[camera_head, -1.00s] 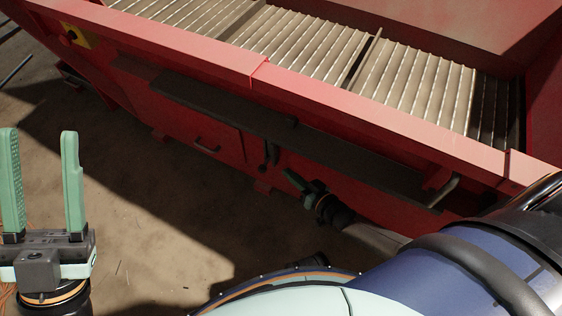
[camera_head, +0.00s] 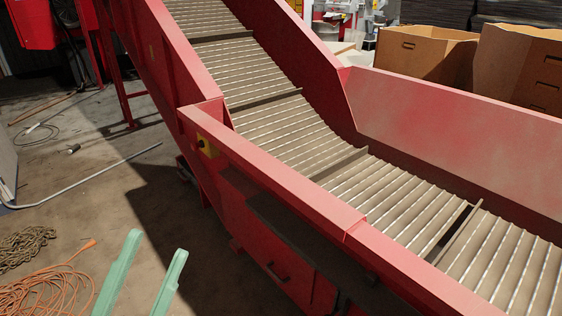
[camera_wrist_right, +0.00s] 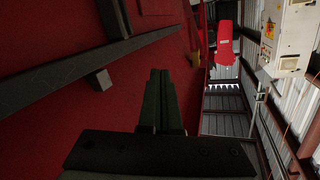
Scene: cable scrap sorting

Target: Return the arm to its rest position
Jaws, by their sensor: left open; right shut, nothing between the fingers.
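My left gripper (camera_head: 148,276) shows at the bottom left of the head view. Its two green fingers stand apart with nothing between them, above the concrete floor. Its base is below the picture's edge. My right gripper (camera_wrist_right: 160,88) shows in the right wrist view. Its dark green fingers lie together, empty, close to a red metal side wall (camera_wrist_right: 110,85). The right arm is not seen in the head view now.
A red conveyor (camera_head: 300,125) with a ribbed belt fills the middle and right of the head view. Orange cable (camera_head: 45,293) and a chain (camera_head: 25,245) lie on the floor at left. Cardboard boxes (camera_head: 425,55) stand behind. A dark bar (camera_wrist_right: 90,72) crosses the red wall.

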